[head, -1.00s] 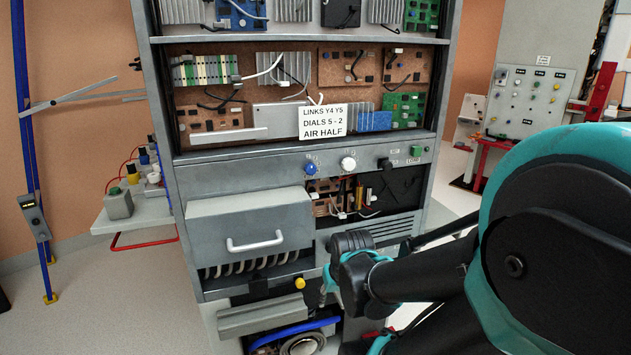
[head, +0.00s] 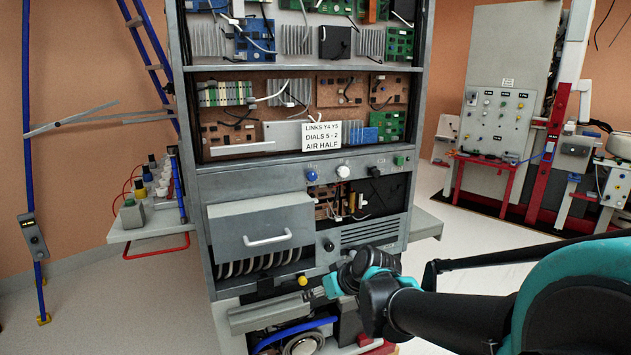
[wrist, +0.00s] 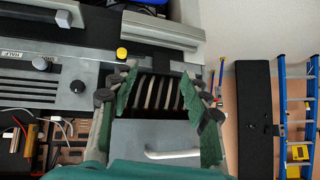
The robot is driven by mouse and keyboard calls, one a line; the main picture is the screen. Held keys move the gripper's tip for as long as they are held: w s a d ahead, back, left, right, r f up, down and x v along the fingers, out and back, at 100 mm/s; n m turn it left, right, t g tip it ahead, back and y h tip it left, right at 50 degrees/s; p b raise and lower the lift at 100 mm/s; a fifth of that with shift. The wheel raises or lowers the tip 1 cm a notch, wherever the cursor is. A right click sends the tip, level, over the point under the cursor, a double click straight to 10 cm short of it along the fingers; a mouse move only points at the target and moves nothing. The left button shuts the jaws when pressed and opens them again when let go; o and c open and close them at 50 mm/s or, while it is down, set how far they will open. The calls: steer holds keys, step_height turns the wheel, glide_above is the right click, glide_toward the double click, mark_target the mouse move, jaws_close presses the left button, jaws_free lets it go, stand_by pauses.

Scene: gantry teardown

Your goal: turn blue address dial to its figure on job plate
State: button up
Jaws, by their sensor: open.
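The white job plate (head: 321,136) above reads LINKS Y4 Y5, DIALS 5 - 2, AIR HALF. The blue dial's pointer and figures are too small to read. My gripper (wrist: 160,85) is open and empty in the wrist view, its green fingers spread in front of the grey drawer cover and slotted opening. It is below the dials and apart from them. The wrist view does not show the blue dial.
The grey drawer cover (head: 262,230) with its handle juts out below the blue dial. A yellow knob (wrist: 122,53) and black knob (wrist: 77,86) lie near my gripper. A side shelf (head: 150,222) stands left; open floor lies right.

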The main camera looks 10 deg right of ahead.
mark_target(313, 177)
steer(key=w+d+r+t, duration=0.2)
steer(key=w+r+t, duration=0.1)
steer(key=r, duration=0.5)
steer(key=w+d+r+n+t, duration=0.1)
steer(key=w+d+r+t, duration=0.1)
steer(key=r+t, duration=0.35)
steer(key=w+d+r+t, duration=0.2)
steer(key=w+d+r, duration=0.1)
steer(key=r, duration=0.6)
steer(key=x, duration=1.7)
steer(key=shift+a+f, duration=0.15)
steer(key=shift+f, duration=0.1)
jaws_close()
